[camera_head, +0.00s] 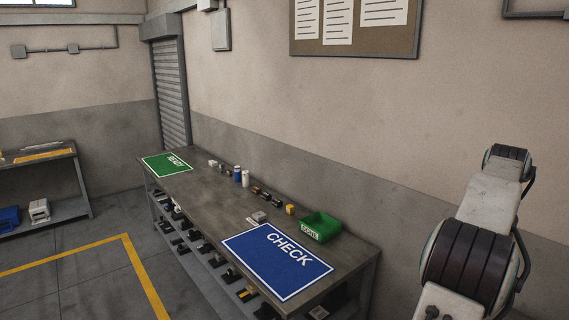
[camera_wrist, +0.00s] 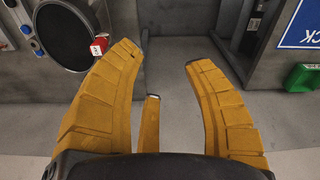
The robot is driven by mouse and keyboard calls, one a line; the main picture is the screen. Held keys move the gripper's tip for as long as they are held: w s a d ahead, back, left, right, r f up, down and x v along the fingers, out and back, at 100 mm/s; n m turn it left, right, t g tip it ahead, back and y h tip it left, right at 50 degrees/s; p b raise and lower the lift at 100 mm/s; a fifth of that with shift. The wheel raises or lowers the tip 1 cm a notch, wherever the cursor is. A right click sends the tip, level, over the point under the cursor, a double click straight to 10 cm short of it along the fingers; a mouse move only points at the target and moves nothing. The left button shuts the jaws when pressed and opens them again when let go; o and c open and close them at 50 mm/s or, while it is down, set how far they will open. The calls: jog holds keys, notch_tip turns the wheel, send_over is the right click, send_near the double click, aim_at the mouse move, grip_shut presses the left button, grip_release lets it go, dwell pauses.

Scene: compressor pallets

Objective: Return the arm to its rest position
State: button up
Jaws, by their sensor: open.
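My gripper (camera_wrist: 165,62) shows in the wrist view with its yellow fingers spread apart. Nothing is between the fingers; bare grey floor shows through the gap. In the head view my arm is raised at the right side, beside the wall and to the right of the bench. My gripper is outside the head view.
A grey bench (camera_head: 205,205) runs along the wall with a green READY mat (camera_head: 167,165), a blue CHECK mat (camera_head: 265,270), a green bin (camera_head: 325,226) and several small items. Another bench (camera_head: 65,212) stands at far left. Open floor with yellow lines (camera_head: 150,285) lies left.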

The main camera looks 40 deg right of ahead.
jog(key=w+a+r+n+t+b, duration=0.1)
jog(key=w+a+n, duration=0.2)
jog(key=w+a, duration=0.65)
jog(key=w+a+r+n+t, duration=0.1)
jog(key=w+a+n, duration=0.35)
jog(key=a, duration=0.85)
jog(key=s+a+f+n+t, duration=0.1)
jog(key=s+a+f+n, duration=0.1)
jog(key=a, duration=0.6)
jog(key=s+a+f+n+b, duration=0.1)
jog(key=s+a+f+n, duration=0.1)
jog(key=a+f, duration=0.2)
jog(key=s+a+f+n+t+y, duration=0.1)
jog(key=a+f+n, duration=0.2)
jog(key=a, duration=0.8)
jog(key=shift+s+a+f+t, duration=0.3)
jog(key=shift+s+f, duration=0.1)
